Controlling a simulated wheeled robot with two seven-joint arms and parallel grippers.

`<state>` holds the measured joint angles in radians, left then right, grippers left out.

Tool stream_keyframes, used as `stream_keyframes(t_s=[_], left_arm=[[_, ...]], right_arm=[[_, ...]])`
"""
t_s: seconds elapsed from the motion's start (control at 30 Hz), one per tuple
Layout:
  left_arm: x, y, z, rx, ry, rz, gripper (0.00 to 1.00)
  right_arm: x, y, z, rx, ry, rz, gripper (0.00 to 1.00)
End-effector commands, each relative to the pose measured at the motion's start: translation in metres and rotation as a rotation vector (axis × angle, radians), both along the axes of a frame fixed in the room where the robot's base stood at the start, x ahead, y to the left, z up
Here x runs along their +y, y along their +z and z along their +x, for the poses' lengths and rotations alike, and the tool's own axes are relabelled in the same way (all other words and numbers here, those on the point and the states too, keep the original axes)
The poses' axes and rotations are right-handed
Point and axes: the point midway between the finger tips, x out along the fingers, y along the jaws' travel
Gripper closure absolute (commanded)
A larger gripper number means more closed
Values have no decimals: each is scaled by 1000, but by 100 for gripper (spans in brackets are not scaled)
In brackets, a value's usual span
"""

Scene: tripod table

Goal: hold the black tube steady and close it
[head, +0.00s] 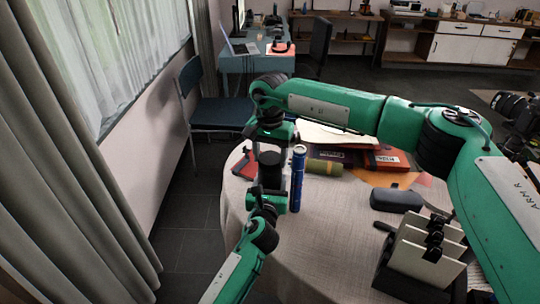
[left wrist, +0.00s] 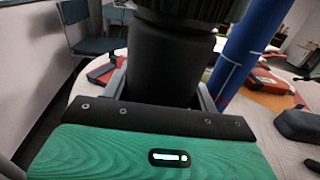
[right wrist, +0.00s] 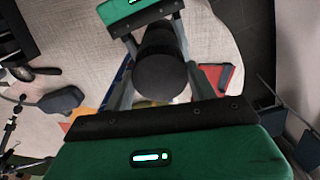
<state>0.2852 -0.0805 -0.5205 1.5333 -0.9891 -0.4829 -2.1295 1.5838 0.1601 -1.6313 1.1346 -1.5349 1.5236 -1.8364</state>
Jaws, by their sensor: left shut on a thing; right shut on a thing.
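The black tube (head: 269,168) stands upright near the left edge of the round table. My left gripper (head: 268,195) is shut around its lower body, which fills the left wrist view (left wrist: 165,65). My right gripper (head: 271,142) is above it, pointing down, shut on the tube's black cap, whose round flat top shows between the fingers in the right wrist view (right wrist: 162,76). A wider, dark ribbed part (left wrist: 190,10) sits at the top of the tube in the left wrist view. I cannot tell whether the cap is fully seated.
A blue tube (head: 299,170) stands close to the right of the black tube. A green roll (head: 325,167), books (head: 388,159) and a dark case (head: 397,199) lie on the table (head: 325,240). A card holder (head: 425,255) stands at the front right. The table's front middle is clear.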

Motion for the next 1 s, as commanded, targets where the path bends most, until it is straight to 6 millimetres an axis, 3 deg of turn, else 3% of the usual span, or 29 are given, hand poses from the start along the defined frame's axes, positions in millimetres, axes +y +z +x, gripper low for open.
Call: stream_keyframes(t_s=[1.0], left_arm=[[0, 0, 0, 0, 0, 1, 100]], right_arm=[[0, -1, 1, -1, -1691, 0, 70]])
